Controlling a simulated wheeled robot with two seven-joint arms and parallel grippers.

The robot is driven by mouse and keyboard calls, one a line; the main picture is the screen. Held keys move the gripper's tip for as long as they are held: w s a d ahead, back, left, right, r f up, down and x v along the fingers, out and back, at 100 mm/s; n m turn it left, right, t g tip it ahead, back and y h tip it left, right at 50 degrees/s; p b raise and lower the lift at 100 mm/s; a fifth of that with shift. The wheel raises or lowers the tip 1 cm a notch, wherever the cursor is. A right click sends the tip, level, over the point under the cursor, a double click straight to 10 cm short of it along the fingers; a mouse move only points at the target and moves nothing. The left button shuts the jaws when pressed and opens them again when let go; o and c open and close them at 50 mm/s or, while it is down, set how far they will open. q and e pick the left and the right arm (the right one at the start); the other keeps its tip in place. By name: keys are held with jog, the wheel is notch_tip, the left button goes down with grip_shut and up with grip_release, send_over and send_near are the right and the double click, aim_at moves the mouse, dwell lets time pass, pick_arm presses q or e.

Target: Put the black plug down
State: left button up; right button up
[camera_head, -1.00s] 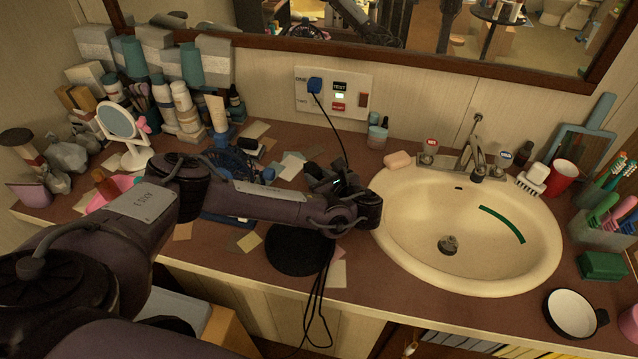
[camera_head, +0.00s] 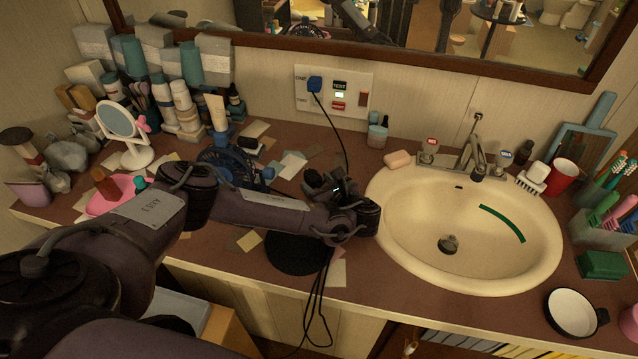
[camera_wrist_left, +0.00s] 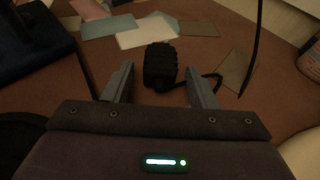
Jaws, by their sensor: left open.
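The black plug (camera_wrist_left: 160,66) lies on the brown counter in the left wrist view, with a short black cable curving off to its right. My left gripper (camera_wrist_left: 161,84) is open, its two grey fingers apart on either side of the plug's near end. The plug appears to rest on the counter, and I see no finger touching it. In the head view my left gripper (camera_head: 325,185) is low over the counter, left of the sink; dark parts there make the plug hard to tell from the gripper. My right gripper is not in view.
A blue plug (camera_head: 315,85) sits in the wall socket, its black cable hanging behind my gripper. A dark blue fan (camera_head: 222,168) and scattered cards (camera_head: 291,165) are to the left. A round black base (camera_head: 290,257) is in front. The sink (camera_head: 500,270) is right.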

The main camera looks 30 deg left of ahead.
pick_arm(q)
jog(key=shift+r, duration=0.2)
jog(key=v, duration=1.1)
jog(key=shift+d+r, duration=0.1)
jog(key=shift+d, duration=0.05)
jog(key=shift+s+d, duration=0.25)
jog(key=shift+s, duration=0.1)
